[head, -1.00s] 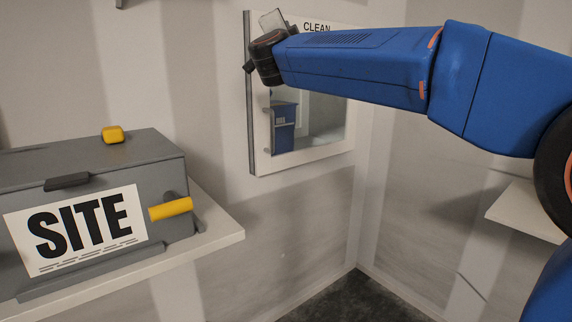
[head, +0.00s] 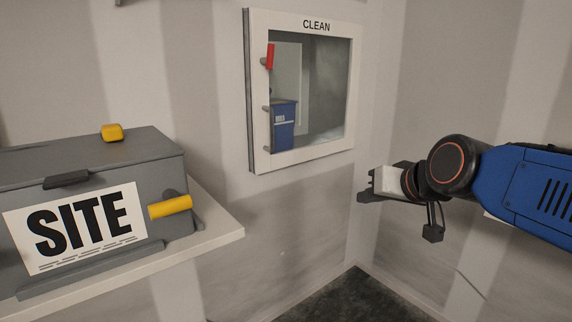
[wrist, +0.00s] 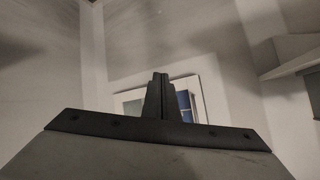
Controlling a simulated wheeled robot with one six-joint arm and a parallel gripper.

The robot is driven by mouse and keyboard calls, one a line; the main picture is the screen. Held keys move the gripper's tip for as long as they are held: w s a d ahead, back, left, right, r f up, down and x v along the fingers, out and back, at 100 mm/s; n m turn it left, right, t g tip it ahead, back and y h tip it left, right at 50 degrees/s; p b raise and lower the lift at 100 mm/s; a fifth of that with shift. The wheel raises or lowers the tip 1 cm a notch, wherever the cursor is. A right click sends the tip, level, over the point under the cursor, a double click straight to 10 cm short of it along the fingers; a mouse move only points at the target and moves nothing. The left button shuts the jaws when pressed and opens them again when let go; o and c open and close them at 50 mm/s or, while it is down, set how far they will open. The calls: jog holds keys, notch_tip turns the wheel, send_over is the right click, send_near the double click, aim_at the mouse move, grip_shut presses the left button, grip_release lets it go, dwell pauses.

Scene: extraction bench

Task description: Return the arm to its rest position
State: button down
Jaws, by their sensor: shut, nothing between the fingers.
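My gripper (head: 362,197) is at the right of the head view, at the end of my blue arm, pointing left. It is in the air, apart from the walls and shelves around it. In the wrist view my gripper's fingers (wrist: 161,77) are together in the middle, with nothing between them. Beyond them the wrist view shows part of the pass-through hatch window (wrist: 132,105).
A grey box (head: 95,158) labelled SITE, with a yellow handle (head: 170,207), sits on a shelf (head: 222,238) at left. A yellow block (head: 112,133) is on top. The floor between is clear.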

jog(key=s+d+f+g+h, duration=0.1)
jog(key=s+d+f+g, duration=0.2)
jog(key=s+f, duration=0.6)
jog(key=s+d+f+g+h, duration=0.2)
jog(key=s+d+f, duration=0.5)
jog(key=s+f, duration=0.3)
jog(key=shift+s+d+g+h, duration=0.3)
jog(key=shift+s+d+g, duration=0.05)
jog(key=shift+s+g, duration=0.05)
